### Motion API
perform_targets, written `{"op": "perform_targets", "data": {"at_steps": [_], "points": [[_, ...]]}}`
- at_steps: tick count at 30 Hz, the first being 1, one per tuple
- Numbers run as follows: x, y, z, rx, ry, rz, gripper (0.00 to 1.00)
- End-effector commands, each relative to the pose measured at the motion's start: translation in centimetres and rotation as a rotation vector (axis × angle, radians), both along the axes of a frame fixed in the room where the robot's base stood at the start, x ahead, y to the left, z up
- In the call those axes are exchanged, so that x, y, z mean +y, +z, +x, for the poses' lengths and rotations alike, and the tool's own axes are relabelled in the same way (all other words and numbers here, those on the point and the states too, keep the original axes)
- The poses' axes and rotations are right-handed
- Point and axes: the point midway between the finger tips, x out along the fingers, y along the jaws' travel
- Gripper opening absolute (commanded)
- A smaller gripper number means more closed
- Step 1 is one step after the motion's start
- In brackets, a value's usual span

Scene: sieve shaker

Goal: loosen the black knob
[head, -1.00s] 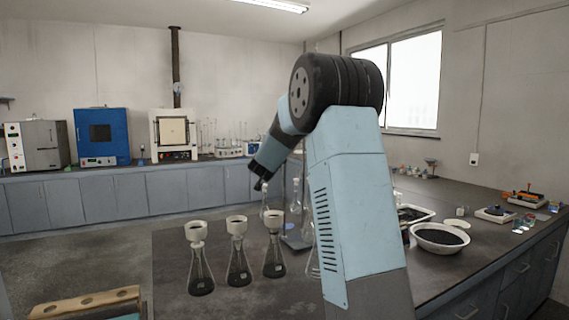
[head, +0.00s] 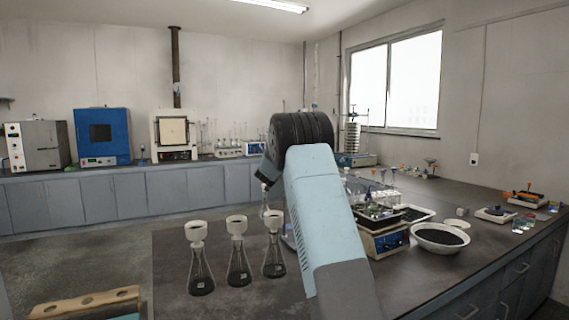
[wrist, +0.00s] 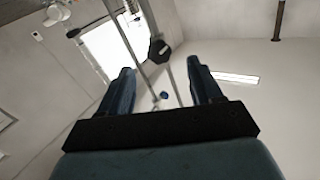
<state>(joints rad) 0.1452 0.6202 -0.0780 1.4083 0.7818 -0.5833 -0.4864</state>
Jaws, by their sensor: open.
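A black, faceted knob (wrist: 158,50) shows in the wrist view, on thin metal rods, a little past the fingertips and between them across the picture. My gripper (wrist: 160,66) is open, with its two dark blue fingers spread and nothing between them that I can see held. The knob looks apart from both fingers. In the head view, the sieve shaker (head: 352,138), a stack of sieves with upright rods on a blue base, stands right of my arm on the bench. The knob is too small to make out there, and my fingers are not clearly visible.
A small blue piece (wrist: 164,95) shows between the fingers in the wrist view. In the head view, a hotplate-like device (head: 385,242), a white bowl (head: 440,250) of dark grains and several flasks (head: 238,262) stand on the near bench.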

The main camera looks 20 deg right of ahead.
Motion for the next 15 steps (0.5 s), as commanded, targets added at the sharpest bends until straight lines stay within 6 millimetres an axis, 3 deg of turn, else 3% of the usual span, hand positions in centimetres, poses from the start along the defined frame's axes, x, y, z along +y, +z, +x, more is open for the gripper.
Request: {"op": "perform_targets", "data": {"at_steps": [7, 15], "points": [[-2.2, -0.1, 3.0, -0.001, -0.002, 0.0, 0.65], [-3.3, -0.1, 4.5, 0.0, -0.002, 0.0, 0.65]]}}
